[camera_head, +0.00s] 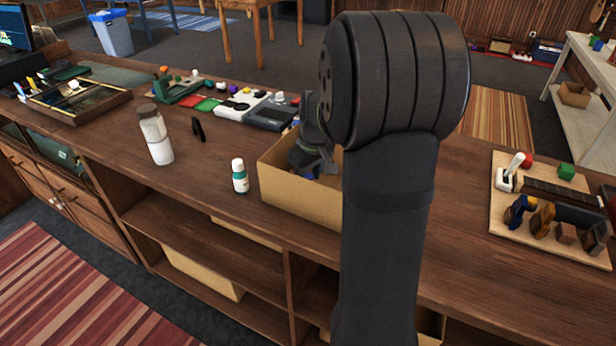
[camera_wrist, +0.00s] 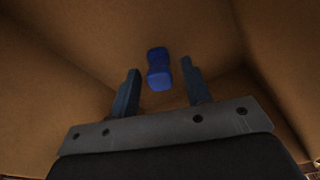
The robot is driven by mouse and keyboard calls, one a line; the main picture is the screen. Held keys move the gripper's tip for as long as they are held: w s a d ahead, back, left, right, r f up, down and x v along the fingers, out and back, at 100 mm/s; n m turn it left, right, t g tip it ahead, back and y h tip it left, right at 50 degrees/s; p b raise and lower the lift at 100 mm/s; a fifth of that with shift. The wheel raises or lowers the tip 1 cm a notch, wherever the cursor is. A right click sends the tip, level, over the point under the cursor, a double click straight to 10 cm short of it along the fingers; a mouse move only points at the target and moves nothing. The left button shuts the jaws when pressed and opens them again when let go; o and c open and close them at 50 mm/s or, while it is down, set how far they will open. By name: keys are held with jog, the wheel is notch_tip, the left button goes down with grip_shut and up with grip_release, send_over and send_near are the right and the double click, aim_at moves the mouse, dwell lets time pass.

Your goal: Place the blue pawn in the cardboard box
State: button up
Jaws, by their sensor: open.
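The cardboard box (camera_head: 292,197) stands on the wooden counter, and my gripper (camera_head: 322,165) reaches down into its open top. In the wrist view, the box's brown inner walls (camera_wrist: 60,60) surround my gripper (camera_wrist: 160,85). The blue pawn (camera_wrist: 158,70) is inside the box, just beyond and between the two fingertips. The fingers are apart, with a visible gap on each side of the pawn. I cannot tell whether the pawn touches the box floor. In the head view, the arm hides part of the box, and the pawn cannot be made out clearly.
A small white-and-green bottle (camera_head: 240,177) stands just left of the box. A larger white bottle (camera_head: 156,138) stands farther left. A dark device (camera_head: 270,115) is behind the box. A wooden board with tools (camera_head: 545,215) lies at the right.

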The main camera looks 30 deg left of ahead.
aim_at(307, 175)
notch_tip(307, 175, up, 12)
jog(key=d, duration=0.1)
jog(key=shift+s+d+f, duration=0.2)
jog(key=shift+s+d, duration=0.1)
jog(key=shift+d, duration=0.05)
jog(key=f, duration=0.4)
jog(key=a+f, duration=0.1)
jog(key=f, duration=0.7)
jog(key=shift+w+a+f, duration=0.25)
jog(key=shift+w+a, duration=0.05)
jog(key=shift+a, duration=0.05)
notch_tip(307, 175, up, 3)
jog(key=shift+r, duration=0.75)
